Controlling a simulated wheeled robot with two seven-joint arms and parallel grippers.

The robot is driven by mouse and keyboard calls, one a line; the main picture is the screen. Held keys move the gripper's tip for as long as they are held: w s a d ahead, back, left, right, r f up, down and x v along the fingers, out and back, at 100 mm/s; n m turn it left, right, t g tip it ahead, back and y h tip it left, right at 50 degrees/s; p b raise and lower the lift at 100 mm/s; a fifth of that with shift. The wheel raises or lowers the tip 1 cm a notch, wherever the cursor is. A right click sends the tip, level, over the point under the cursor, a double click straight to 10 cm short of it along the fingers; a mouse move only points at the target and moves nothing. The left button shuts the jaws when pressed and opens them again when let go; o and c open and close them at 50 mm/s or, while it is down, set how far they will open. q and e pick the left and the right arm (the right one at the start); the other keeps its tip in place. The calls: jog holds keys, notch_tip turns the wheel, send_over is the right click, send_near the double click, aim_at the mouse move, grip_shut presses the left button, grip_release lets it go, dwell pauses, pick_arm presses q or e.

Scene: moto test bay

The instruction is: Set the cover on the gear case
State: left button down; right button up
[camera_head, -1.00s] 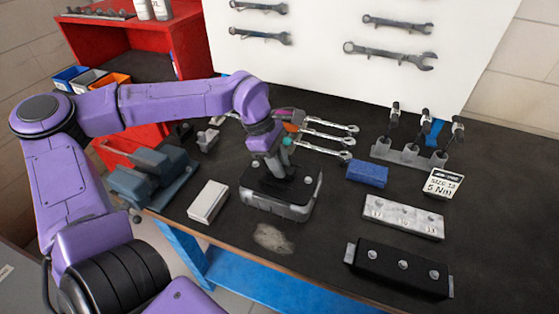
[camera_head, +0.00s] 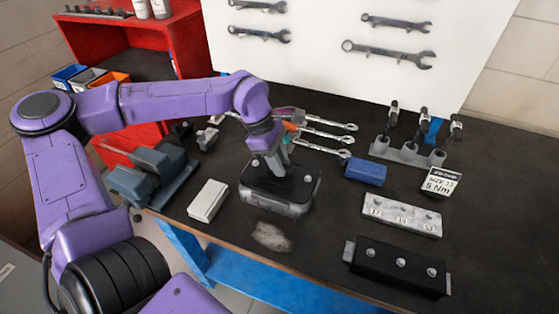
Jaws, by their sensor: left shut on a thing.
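The cover (camera_head: 291,190) is a dark, flat plate with small pale round spots on top. It lies level over the gear case (camera_head: 275,206), a grey metal housing whose lower side shows beneath it near the bench's front edge. Whether the cover touches the case all round or sits just above it, I cannot tell. My left gripper (camera_head: 278,168) points down at the middle of the cover and is shut on its upper part. The fingertips are partly hidden. The inside of the case is hidden under the cover. My right gripper is not in view.
A pale box (camera_head: 208,200) stands just left of the case, a grey vise (camera_head: 150,175) further left. A blue block (camera_head: 365,172), a metal block with holes (camera_head: 401,215) and a black block (camera_head: 398,266) lie right. Wrenches (camera_head: 325,136) lie behind. Bare bench separates case and blocks.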

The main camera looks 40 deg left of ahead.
pick_arm(q)
jog(key=shift+f+b, duration=0.3)
jog(key=shift+f, duration=0.3)
dwell(0.3)
jog(key=c, duration=0.8)
grip_release()
jog(key=shift+c, duration=0.2)
jog(key=b+v, duration=0.1)
jog(key=v, duration=0.9)
jog(key=shift+r+b, duration=0.3)
jog(key=shift+b, duration=0.05)
jog(key=shift+a, duration=0.1)
